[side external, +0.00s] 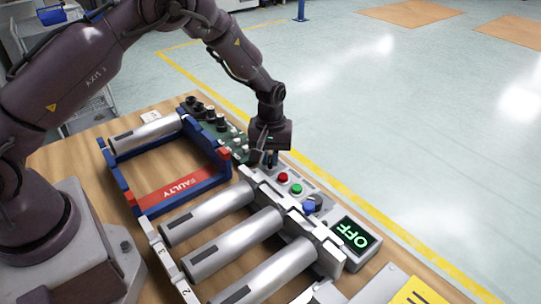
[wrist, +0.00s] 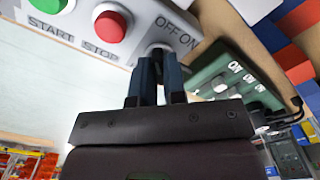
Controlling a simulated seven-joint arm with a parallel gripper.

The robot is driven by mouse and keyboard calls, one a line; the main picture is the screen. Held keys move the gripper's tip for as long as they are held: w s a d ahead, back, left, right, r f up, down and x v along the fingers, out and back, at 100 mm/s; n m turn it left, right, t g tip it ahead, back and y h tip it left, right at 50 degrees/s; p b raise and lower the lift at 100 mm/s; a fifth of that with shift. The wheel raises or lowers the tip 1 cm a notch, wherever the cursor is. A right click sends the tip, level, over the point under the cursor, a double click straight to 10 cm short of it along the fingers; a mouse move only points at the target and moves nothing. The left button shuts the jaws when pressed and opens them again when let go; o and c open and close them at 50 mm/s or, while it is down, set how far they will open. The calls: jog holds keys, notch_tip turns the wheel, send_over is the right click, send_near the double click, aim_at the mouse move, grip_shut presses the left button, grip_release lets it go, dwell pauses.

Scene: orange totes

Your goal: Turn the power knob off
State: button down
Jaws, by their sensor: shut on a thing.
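The grey control panel (wrist: 145,14) carries OFF and ON labels above the power knob (wrist: 158,48), which is mostly hidden between my fingers in the wrist view. My gripper (wrist: 158,62) is shut on the power knob. In the side view my gripper (side external: 270,163) points down at the panel's far left end, beside the red button, and hides the knob there. The knob's pointing direction cannot be made out. The dark display (side external: 355,236) at the panel's right end reads OFF in green.
A red STOP button (wrist: 110,25) and a green START button (wrist: 47,4) sit close to my fingers. A green board (wrist: 222,78) with ON switches stands close by. Metal rollers (side external: 235,245) and a FAULTY rack (side external: 183,188) fill the table's front.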

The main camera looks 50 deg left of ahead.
aim_at(270, 158)
jog(key=c, duration=1.2)
grip_release()
notch_tip(270, 158, up, 13)
jog(key=shift+r, duration=0.1)
